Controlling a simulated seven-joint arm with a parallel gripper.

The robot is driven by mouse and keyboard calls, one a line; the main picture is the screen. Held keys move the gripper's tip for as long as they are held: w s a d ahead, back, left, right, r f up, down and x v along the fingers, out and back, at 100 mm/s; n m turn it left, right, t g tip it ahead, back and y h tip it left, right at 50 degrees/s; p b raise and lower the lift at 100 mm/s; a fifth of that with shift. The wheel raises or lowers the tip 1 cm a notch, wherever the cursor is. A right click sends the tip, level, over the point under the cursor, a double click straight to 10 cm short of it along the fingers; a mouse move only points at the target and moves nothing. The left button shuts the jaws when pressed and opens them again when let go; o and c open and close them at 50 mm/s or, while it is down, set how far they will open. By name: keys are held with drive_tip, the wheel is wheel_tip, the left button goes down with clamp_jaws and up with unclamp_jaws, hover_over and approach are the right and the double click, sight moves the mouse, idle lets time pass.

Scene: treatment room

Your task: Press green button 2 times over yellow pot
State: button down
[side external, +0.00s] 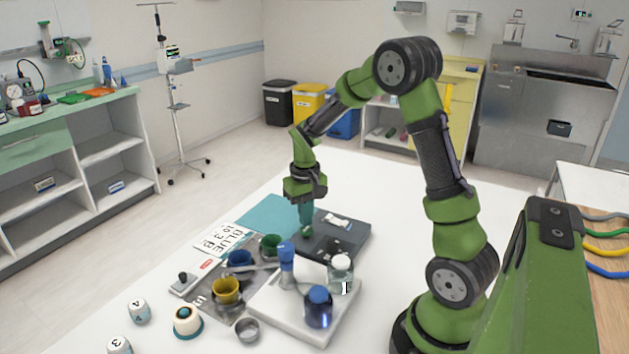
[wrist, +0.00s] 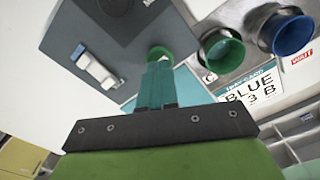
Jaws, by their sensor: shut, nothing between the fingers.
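My gripper (side external: 306,228) points down over the dark grey device, and its teal fingers are shut with nothing between them. In the wrist view the fingertips (wrist: 158,66) are right at a round green piece (wrist: 159,52), which looks like the green button. The fingers partly cover it, and I cannot tell whether they touch it or press it. The yellow pot (side external: 226,291) stands on a grey mat at the front left of the device, apart from my gripper. It is not in the wrist view.
A blue pot (side external: 240,259) and a green pot (side external: 270,246) stand between the yellow pot and the device. A white tray (side external: 265,303) holds blue-capped bottles and a clear jar (side external: 341,270). A printed card (side external: 222,240) lies behind the pots.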

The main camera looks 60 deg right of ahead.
drive_tip(key=shift+f, duration=1.4)
drive_tip(key=shift+r, duration=1.45)
drive_tip(key=shift+f, duration=1.45)
drive_tip(key=shift+r, duration=1.45)
